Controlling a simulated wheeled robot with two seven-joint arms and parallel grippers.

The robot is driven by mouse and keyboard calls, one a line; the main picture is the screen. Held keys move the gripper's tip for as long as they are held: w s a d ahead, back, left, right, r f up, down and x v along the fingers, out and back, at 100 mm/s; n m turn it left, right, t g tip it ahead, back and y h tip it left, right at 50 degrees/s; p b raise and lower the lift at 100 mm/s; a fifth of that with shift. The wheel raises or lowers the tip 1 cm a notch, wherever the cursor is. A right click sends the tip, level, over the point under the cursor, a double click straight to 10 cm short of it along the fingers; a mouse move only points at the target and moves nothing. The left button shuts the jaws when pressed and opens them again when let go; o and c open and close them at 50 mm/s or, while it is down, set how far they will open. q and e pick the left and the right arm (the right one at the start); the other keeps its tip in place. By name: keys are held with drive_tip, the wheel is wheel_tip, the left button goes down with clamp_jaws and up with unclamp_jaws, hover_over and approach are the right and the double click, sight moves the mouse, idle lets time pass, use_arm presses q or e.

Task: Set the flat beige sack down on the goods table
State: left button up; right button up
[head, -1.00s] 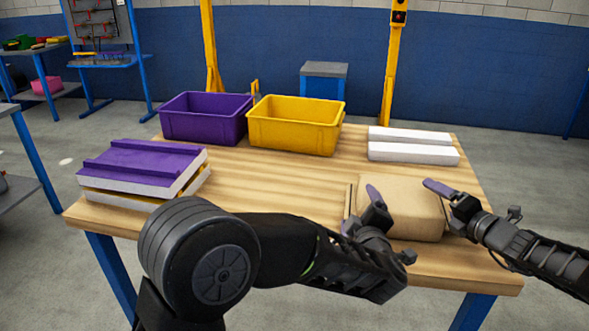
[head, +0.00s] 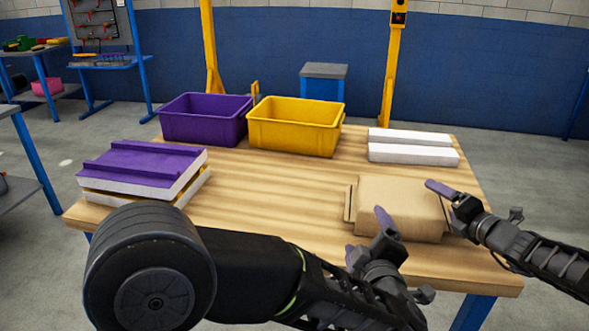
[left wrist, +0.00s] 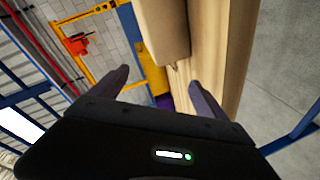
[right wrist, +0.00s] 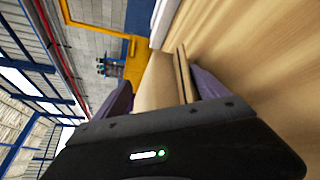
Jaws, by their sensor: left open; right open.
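The flat beige sack (head: 398,200) lies flat on the wooden goods table (head: 265,205), near its right front. It also shows in the left wrist view (left wrist: 163,30) and between the fingers in the right wrist view (right wrist: 156,85). My left gripper (head: 367,238) is open and empty at the sack's near left side, its raised finger covering a little of the sack. My right gripper (head: 441,205) is open at the sack's right edge, one finger over its top. Whether the right fingers touch the sack I cannot tell.
A purple bin (head: 203,122) and a yellow bin (head: 293,128) stand at the back. White bars (head: 412,154) lie behind the sack. A stack of purple and white panels (head: 142,168) is at the left. The table's middle is clear. A thin brown strip (head: 349,203) shows beside the sack.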

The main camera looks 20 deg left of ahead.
use_arm(q)
drive_tip(key=shift+v, duration=0.85)
use_arm(e)
drive_tip(key=shift+d, duration=0.1)
drive_tip(key=v, duration=1.2)
